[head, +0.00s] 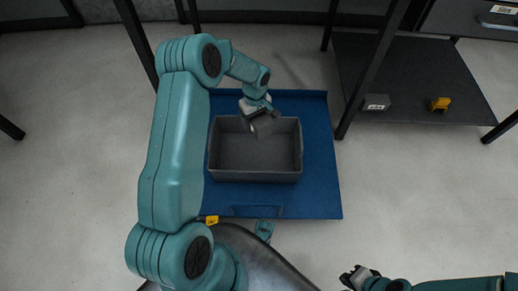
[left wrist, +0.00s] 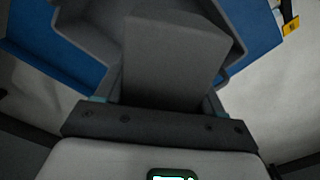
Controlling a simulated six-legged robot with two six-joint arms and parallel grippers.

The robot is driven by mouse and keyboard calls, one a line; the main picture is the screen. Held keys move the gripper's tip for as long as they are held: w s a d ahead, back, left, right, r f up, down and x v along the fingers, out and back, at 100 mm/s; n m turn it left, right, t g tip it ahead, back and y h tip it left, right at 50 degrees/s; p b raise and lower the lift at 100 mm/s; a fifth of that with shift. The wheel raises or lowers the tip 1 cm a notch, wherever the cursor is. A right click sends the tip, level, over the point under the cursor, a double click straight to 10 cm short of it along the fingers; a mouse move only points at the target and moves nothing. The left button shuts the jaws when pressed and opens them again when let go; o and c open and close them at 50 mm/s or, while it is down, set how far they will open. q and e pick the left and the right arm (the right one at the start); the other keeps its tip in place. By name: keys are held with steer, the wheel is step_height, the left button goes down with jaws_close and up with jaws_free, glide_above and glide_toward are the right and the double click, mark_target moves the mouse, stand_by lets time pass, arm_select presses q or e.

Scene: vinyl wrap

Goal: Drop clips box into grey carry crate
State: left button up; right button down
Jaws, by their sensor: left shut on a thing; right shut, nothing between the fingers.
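The grey carry crate (head: 255,172) stands open on a blue board in the head view, and looks empty where I can see inside. My left gripper (head: 258,112) reaches over the crate's back part, pointing down. It is shut on the clips box (head: 266,126), a dark grey block held tilted above the crate opening. In the left wrist view the clips box (left wrist: 175,60) sits between the fingers, with the crate's grey walls (left wrist: 85,40) behind it. My right gripper (head: 354,278) is shut and empty at the bottom, away from the crate.
The blue board (head: 325,180) lies under the crate. A dark shelf (head: 420,75) at the right bears a small grey box (head: 377,102) and a yellow object (head: 438,104). Dark posts stand around the board. The pale floor at lower right is mostly clear.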

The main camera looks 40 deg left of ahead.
arm_select(q)
steer(key=shift+s+a+f+n, duration=0.25)
steer(key=shift+a+f+n, duration=0.1)
steer(key=shift+f, duration=0.1)
step_height(320, 180, down, 6)
steer(key=b, duration=0.3)
steer(key=shift+r, duration=0.15)
steer(key=o, duration=1.2)
steer(key=shift+o, duration=0.2)
step_height(320, 180, up, 16)
steer(key=p, duration=0.5)
steer(key=shift+r, duration=0.25)
